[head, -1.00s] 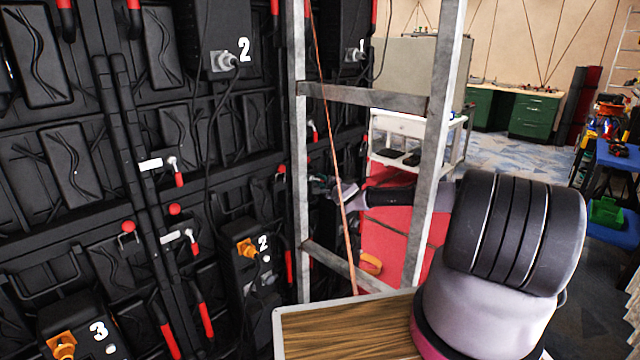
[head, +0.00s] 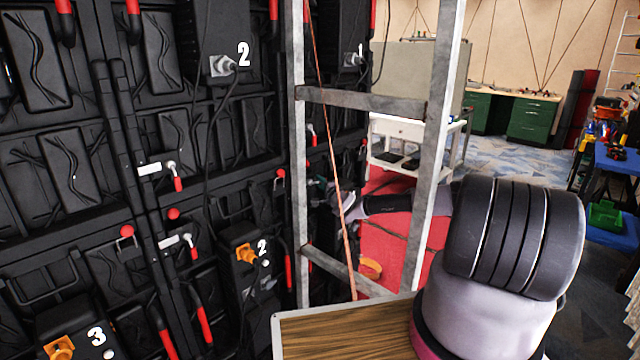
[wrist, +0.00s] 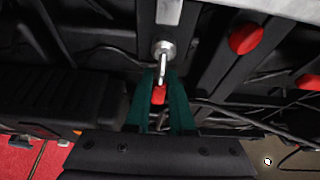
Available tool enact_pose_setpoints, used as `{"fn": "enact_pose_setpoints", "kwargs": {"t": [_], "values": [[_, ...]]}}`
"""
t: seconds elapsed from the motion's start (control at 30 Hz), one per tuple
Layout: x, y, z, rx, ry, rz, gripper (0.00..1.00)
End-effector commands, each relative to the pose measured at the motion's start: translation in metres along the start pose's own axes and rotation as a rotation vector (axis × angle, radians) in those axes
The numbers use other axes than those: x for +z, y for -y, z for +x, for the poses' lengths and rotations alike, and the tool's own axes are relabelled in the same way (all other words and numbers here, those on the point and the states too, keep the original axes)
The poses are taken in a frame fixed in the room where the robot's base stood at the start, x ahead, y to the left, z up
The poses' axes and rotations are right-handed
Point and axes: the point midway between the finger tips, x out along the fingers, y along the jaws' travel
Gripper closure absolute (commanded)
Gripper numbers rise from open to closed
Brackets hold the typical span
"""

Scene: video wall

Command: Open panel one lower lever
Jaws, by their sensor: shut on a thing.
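The lever held by my gripper has a red tip (wrist: 159,95) and a bright metal pivot (wrist: 163,50) below a pale plate in the wrist view. My gripper's dark green fingers (wrist: 160,104) stand on both sides of the red tip and are shut on it. The lever points from the pivot toward my gripper. In the head view my gripper (head: 324,190) is small at the black video wall, near the box marked 1 (head: 350,58). My frame's upright partly covers that area, so the lever's angle is unclear there.
The back of the video wall (head: 70,165) fills the left, with boxes marked 2 (head: 208,40) and 3 (head: 85,335), cables and other red-tipped levers (head: 177,178). A red cabinet (head: 385,245) and white cart (head: 405,140) stand beyond my arm. Two red knobs (wrist: 247,39) are right of the held lever.

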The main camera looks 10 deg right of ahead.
Motion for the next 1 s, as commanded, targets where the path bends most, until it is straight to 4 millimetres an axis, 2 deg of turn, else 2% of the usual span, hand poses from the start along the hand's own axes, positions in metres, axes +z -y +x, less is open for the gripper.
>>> {"fn": "enact_pose_setpoints", "kwargs": {"t": [0.1, 0.13, 0.2, 0.57, 1.0], "values": [[0.000, -0.001, 0.000, 0.001, 0.000, -0.001, 1.00], [0.000, -0.001, 0.000, 0.001, 0.001, -0.001, 0.75], [0.000, -0.001, 0.000, 0.001, 0.000, -0.001, 0.49], [0.000, 0.000, -0.003, 0.001, 0.000, 0.001, 0.49], [-0.001, -0.001, -0.067, 0.001, 0.000, 0.001, 0.49]]}}
